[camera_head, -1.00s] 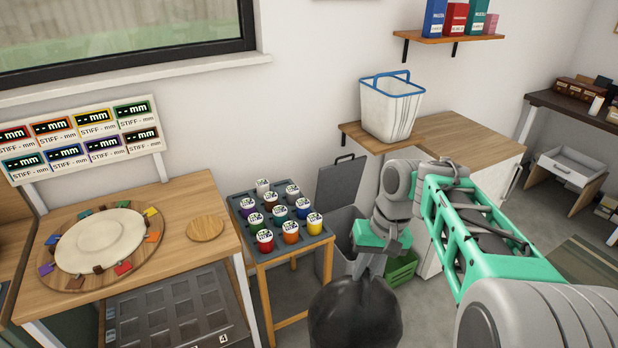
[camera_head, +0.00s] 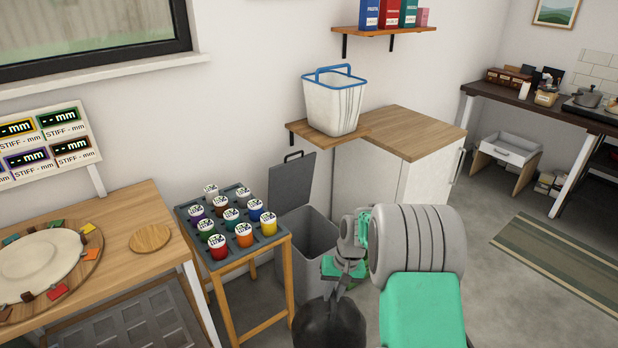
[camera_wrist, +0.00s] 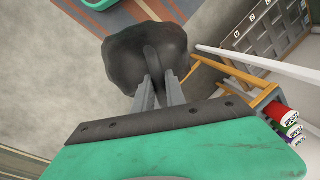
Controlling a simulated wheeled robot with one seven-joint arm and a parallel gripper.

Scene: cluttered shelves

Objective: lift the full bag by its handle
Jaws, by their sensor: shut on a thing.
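The full bag (camera_head: 328,326) is dark grey and bulging. It hangs below my gripper (camera_head: 340,290) at the bottom middle of the head view, its lower part cut off by the picture edge. In the wrist view the bag (camera_wrist: 125,60) lies beyond my fingertips (camera_wrist: 158,90). The fingers are shut on its handle (camera_wrist: 152,65), a dark strip at the top of the bag. The head view does not show how far the bag is above the floor.
A grey bin (camera_head: 318,245) with its lid (camera_head: 291,185) raised stands beside a rack of several coloured jars (camera_head: 238,222). A white basket (camera_head: 333,103) sits on a wooden ledge. Open floor (camera_head: 500,290) lies to the right, with a striped rug (camera_head: 560,262).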

